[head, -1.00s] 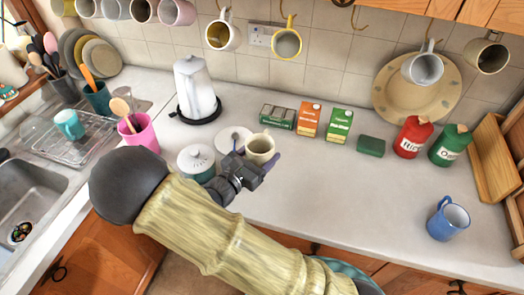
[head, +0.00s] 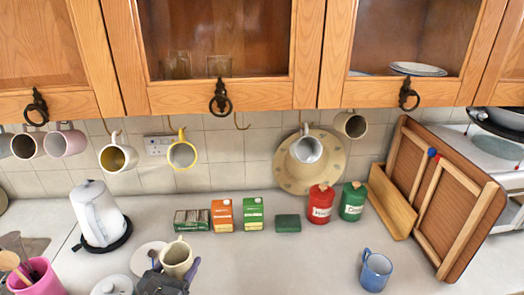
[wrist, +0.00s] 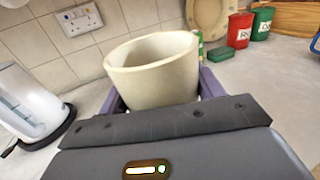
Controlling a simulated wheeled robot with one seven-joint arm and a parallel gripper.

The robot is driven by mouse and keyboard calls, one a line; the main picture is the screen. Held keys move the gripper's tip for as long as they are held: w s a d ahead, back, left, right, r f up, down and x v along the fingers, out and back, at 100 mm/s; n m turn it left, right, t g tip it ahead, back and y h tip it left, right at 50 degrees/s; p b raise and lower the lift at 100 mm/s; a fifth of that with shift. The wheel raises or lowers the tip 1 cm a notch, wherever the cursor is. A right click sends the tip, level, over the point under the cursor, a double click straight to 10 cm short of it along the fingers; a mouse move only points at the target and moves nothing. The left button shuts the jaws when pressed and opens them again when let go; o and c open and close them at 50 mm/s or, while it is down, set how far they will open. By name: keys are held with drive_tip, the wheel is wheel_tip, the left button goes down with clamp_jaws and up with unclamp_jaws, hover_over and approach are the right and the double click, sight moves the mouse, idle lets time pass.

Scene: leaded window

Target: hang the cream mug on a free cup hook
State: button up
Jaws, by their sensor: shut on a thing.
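The cream mug (head: 177,254) is upright at the counter, beside the white saucer (head: 148,256). My gripper (head: 174,266) is shut on it, with a purple finger on either side. In the wrist view the mug (wrist: 152,75) fills the space between the fingers, and its handle is hidden. I cannot tell whether its base touches the counter. An empty cup hook (head: 241,121) hangs under the cupboard, between the yellow mug (head: 182,155) and the white mug (head: 307,149). Other hooks along the row carry mugs.
Behind the mug stand cartons (head: 222,214), a green box (head: 288,223), a red canister (head: 319,203) and a green canister (head: 352,201). A white kettle (head: 98,213) is on the left. A blue mug (head: 376,271) stands right on clear counter. Cupboards (head: 222,97) overhang the hooks.

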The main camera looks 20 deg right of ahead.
wheel_tip(320, 180, up, 8)
drive_tip(key=p, duration=0.6)
drive_tip(key=shift+f, duration=0.1)
